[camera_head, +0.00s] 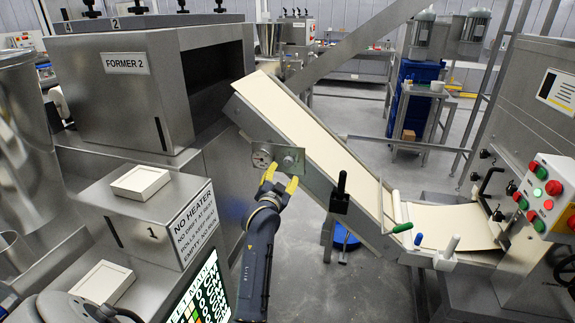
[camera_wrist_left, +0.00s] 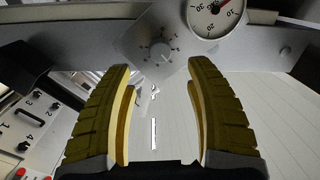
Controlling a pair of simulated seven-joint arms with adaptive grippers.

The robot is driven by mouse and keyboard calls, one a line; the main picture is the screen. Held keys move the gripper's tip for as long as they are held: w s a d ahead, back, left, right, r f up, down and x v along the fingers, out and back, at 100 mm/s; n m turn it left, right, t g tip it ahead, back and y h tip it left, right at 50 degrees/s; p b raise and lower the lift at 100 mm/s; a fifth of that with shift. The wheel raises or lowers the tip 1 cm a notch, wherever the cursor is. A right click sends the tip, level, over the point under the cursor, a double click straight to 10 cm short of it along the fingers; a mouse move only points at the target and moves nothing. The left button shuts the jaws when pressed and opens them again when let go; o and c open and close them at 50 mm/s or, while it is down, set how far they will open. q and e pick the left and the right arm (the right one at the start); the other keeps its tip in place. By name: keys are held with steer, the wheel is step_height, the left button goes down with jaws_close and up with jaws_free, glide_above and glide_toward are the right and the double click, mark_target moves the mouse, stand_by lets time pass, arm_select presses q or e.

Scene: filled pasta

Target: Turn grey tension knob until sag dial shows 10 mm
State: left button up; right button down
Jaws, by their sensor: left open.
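The grey tension knob (camera_head: 288,161) sits on a square plate on the side of the sloping conveyor; it also shows in the left wrist view (camera_wrist_left: 161,50), with marks around it. The round white sag dial (camera_head: 261,158) is to its left, and it also shows in the left wrist view (camera_wrist_left: 214,14), partly cut off at the top edge. A red needle is visible on the dial, but I cannot read its value surely. My left gripper (camera_head: 280,183) is open just below the knob, its yellow fingers (camera_wrist_left: 160,82) apart and empty. My right gripper is out of view.
The conveyor with its cream belt (camera_head: 310,120) slopes down to the right. A black-handled lever (camera_head: 340,190) stands right of the gripper. The FORMER 2 housing (camera_head: 120,95) is at left. A red and green button box (camera_head: 545,195) is at far right.

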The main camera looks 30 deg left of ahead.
mark_target(288, 164)
arm_select(q)
steer(key=x, duration=0.8)
steer(key=shift+w, duration=0.15)
steer(key=shift+o, duration=0.2)
jaws_close()
